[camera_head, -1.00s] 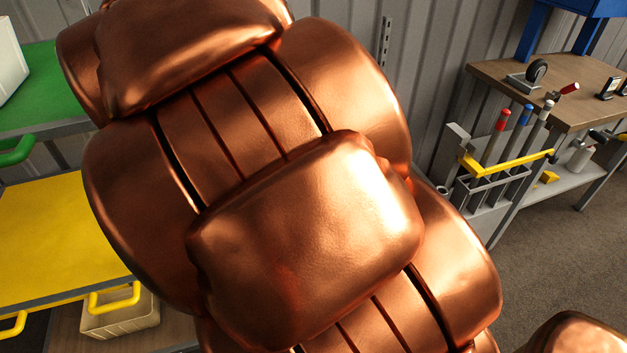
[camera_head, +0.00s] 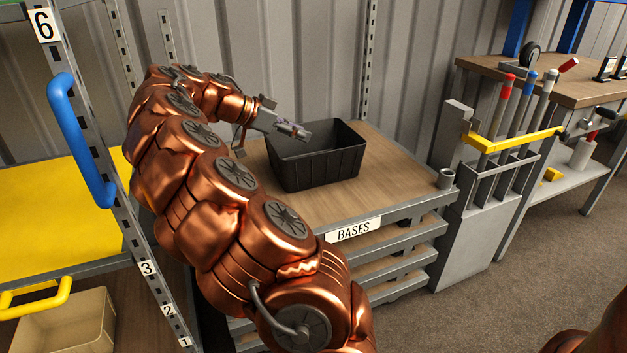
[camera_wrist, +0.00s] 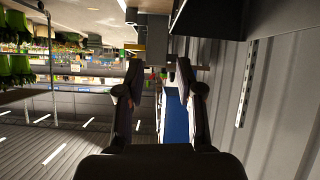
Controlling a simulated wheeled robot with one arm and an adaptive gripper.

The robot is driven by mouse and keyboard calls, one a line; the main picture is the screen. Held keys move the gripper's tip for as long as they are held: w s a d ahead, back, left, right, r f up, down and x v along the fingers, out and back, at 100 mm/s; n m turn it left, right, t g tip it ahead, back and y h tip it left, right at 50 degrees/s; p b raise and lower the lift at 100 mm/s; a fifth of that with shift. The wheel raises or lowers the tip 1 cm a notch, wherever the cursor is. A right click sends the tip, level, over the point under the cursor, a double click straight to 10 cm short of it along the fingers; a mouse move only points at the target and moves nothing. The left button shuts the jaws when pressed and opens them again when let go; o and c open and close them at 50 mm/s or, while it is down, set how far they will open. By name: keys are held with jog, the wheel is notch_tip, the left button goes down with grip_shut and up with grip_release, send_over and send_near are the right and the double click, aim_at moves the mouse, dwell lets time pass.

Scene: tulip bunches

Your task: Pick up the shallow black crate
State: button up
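The black crate (camera_head: 318,170) is an open-topped, ribbed box with sloping walls. It stands upright on the wooden top of the stand labelled BASES, in the middle of the head view. My gripper (camera_head: 300,131) is at the crate's back left, and its tip overlaps the opening in the picture. I cannot tell its exact height over the rim. In the wrist view my gripper (camera_wrist: 162,100) has its two fingers spread apart with nothing between them. A dark form at that view's upper right may be part of the crate, but I cannot be sure.
The BASES stand (camera_head: 395,170) has bare wood around the crate and a small grey cup (camera_head: 446,178) at its right corner. A shelf post with a blue handle (camera_head: 80,140) stands left. A tool rack (camera_head: 500,150) stands right. A corrugated wall is behind.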

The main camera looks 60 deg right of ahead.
jog(key=m+b, duration=0.1)
jog(key=b, duration=0.1)
send_near(324, 155)
jog(key=shift+s+d+f, duration=0.25)
jog(key=shift+d+f, duration=0.5)
jog(key=shift+d, duration=0.15)
jog(key=shift+b+x, duration=1.8)
jog(key=shift+x, duration=2.1)
jog(key=shift+s+r, duration=0.2)
jog(key=shift+c, duration=0.4)
grip_shut()
